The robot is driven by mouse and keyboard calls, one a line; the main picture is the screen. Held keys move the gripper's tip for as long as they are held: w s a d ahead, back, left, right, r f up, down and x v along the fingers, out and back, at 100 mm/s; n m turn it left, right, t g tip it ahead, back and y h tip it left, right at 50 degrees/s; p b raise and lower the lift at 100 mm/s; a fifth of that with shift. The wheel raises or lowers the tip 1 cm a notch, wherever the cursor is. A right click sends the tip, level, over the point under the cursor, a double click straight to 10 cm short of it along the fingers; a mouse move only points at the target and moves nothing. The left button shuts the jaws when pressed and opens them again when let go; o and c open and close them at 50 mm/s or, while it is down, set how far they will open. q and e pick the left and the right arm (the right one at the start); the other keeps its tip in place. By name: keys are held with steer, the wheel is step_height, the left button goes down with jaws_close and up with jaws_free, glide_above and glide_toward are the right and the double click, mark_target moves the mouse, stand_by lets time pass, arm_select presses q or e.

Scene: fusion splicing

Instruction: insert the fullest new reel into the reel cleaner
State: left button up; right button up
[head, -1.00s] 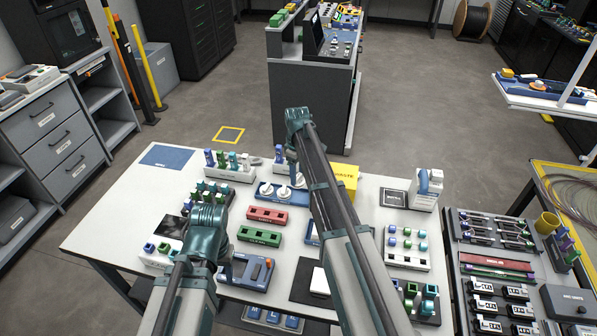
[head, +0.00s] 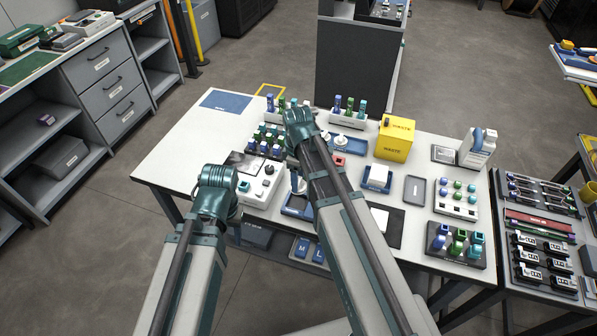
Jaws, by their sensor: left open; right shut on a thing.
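My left gripper (head: 217,205) is over the table's front left part; its wrist hides most of the fingers, and it is open. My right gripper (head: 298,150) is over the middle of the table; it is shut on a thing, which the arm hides. A white unit (head: 262,186) with dark knobs and a small teal piece lies between the two wrists. A blue device (head: 297,207) with an upright part stands under the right forearm. I cannot tell for sure which of these is the reel cleaner, nor which reel is fullest.
A yellow waste box (head: 396,140), a white bottle (head: 477,147), a white tray of coloured pieces (head: 457,200) and a dark rack (head: 458,248) are on the right of the white table (head: 190,150). Upright coloured pieces (head: 350,105) stand at the back. The table's left end is mostly clear.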

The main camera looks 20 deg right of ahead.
steer(key=b, duration=0.5)
glide_above(298, 203)
steer(key=shift+s+f, duration=0.1)
steer(key=shift+f, duration=2.6)
steer(key=shift+f+b, duration=0.25)
steer(key=shift+b, duration=0.2)
steer(key=shift+f+b, duration=0.3)
steer(key=shift+f+b, duration=0.95)
steer(key=shift+f, duration=0.05)
steer(key=o, duration=1.2)
steer(key=shift+r, duration=0.1)
step_height(298, 203, up, 6)
steer(key=p, duration=0.6)
